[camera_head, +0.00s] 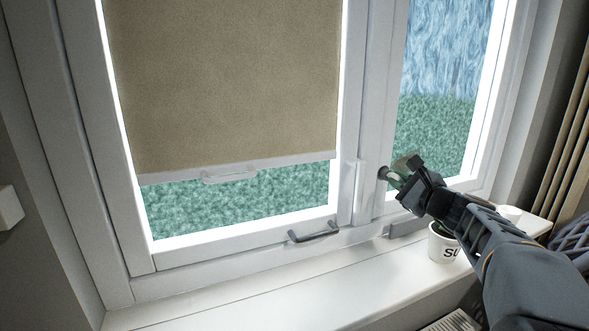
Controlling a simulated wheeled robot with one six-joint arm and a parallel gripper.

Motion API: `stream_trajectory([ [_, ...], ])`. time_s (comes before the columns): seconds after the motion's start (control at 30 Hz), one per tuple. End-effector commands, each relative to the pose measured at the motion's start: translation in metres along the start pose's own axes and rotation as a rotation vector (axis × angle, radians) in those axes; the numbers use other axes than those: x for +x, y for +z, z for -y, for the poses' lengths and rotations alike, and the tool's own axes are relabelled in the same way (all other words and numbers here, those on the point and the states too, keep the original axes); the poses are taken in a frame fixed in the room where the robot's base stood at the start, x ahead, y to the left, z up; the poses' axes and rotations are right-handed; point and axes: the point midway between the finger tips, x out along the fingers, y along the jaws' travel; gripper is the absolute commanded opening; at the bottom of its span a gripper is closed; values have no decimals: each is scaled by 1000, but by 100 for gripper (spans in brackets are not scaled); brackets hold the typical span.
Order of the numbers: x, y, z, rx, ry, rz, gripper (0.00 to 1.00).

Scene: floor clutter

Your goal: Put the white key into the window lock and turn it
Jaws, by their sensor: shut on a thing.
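My gripper (404,176) is at the right of centre, shut, its fingertips close against the window frame just right of the white upright handle. The window lock (383,173) shows as a small dark round fitting on the frame, directly left of the fingertips. The white key is largely hidden by the fingers. A small pale piece between the fingertips and the lock may be part of it. I cannot tell whether the key is inside the lock or only touching it, or how far it is turned.
A white upright handle (358,192) is left of the lock. A dark pull handle (314,232) is on the lower frame. A white mug with lettering (444,246) stands on the sill (250,296) under my arm. The left sill is clear.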

Motion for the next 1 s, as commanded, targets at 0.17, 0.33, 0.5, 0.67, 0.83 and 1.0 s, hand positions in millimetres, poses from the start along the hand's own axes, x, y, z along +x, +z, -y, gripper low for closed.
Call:
stream_trajectory([
  [0.17, 0, 6, 5, 76, -6, 9, 0],
  [0.33, 0, 6, 5, 148, -6, 9, 0],
  [0.5, 0, 6, 5, 215, -5, 9, 0],
  [0.67, 0, 5, 4, 257, -6, 10, 0],
  [0.83, 0, 5, 4, 274, -6, 10, 0],
  [1.0, 0, 5, 4, 274, -6, 10, 0],
])
